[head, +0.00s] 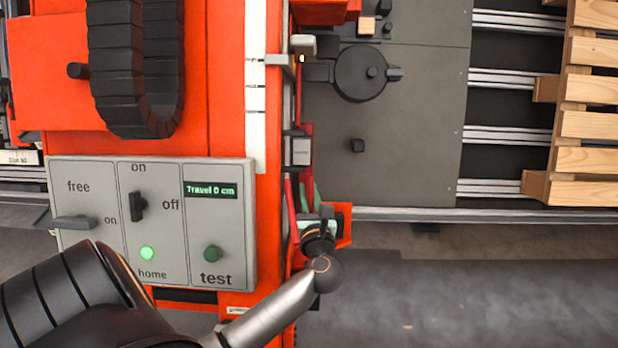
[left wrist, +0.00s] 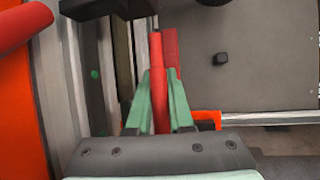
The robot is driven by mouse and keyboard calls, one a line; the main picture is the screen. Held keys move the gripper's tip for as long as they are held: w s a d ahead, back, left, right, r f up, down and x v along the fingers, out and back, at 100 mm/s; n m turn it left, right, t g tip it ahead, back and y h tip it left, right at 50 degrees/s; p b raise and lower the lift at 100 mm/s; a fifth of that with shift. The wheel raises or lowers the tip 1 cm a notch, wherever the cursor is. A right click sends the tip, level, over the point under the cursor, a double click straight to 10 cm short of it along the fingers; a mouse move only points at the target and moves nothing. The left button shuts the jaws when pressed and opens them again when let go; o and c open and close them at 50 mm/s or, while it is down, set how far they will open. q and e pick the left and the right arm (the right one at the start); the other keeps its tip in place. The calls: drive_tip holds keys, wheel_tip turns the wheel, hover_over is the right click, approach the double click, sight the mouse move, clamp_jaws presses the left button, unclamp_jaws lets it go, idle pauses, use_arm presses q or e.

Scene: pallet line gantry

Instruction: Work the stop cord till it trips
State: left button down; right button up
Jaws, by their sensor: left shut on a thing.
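The red stop cord (left wrist: 157,62) runs up between the green fingers of my left gripper (left wrist: 160,100) in the left wrist view. The left gripper is shut on it. In the head view my left gripper (head: 309,197) is at the right side of the orange machine, with its fingers partly hidden by my wrist. A red length (head: 290,193) shows beside the fingers there; I cannot tell whether it is the cord. The grey control panel (head: 172,245) shows a lit green home lamp (head: 147,253) and a display (head: 210,190) reading "Travel 0 cm". My right gripper is not in view.
An orange bracket (head: 343,222) is close to the right of my left gripper. The panel carries a free/on lever (head: 75,222), an on/off switch (head: 137,206) and a green test button (head: 212,254).

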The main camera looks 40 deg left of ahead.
use_arm(q)
drive_tip(key=shift+s+d, duration=0.1)
drive_tip(key=shift+d, duration=0.05)
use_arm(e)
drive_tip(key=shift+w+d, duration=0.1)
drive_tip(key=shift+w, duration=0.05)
use_arm(q)
drive_tip(key=c, duration=1)
unclamp_jaws()
drive_tip(key=shift+s, duration=0.1)
drive_tip(key=shift+o, duration=0.9)
drive_tip(key=shift+r, duration=0.1)
